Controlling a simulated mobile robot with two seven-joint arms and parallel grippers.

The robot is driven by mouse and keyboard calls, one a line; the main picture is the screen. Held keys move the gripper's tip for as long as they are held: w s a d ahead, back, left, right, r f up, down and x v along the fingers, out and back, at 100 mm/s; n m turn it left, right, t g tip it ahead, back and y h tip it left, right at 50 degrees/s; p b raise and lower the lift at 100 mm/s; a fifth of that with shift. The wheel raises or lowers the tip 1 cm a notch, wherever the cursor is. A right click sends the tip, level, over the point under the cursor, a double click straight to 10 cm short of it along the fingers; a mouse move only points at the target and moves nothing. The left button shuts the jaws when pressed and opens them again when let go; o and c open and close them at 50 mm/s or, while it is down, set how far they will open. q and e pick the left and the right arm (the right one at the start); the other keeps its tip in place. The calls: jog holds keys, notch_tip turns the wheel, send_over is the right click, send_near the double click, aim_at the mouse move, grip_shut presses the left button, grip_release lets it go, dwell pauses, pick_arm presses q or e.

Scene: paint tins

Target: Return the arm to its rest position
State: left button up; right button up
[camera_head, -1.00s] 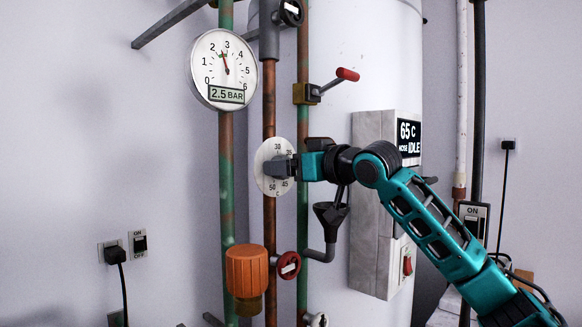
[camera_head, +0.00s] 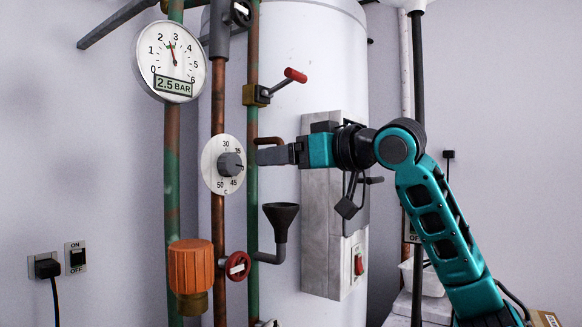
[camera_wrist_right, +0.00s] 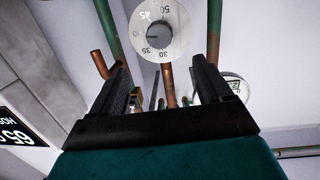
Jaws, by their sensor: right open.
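My right gripper (camera_head: 262,155) is open and empty, to the right of the round white temperature dial (camera_head: 206,176) and apart from its grey knob (camera_head: 231,164). The knob's mark points right, between 35 and 45. In the right wrist view, my two dark fingers (camera_wrist_right: 160,80) are spread wide, and the dial (camera_wrist_right: 176,18) shows beyond them with its knob clear of both. My right arm reaches in from the lower right with a bent elbow. My left gripper is out of view.
Close around the gripper are a green pipe (camera_head: 254,205), a black funnel (camera_head: 281,215), a red-handled valve lever (camera_head: 292,76) and a grey box (camera_head: 322,240) with a red switch. A pressure gauge (camera_head: 160,50) reads 2.5 BAR. An orange valve cap (camera_head: 190,266) is lower left.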

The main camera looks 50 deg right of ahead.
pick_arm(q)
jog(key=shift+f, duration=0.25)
pick_arm(e)
jog(key=shift+s, duration=0.45)
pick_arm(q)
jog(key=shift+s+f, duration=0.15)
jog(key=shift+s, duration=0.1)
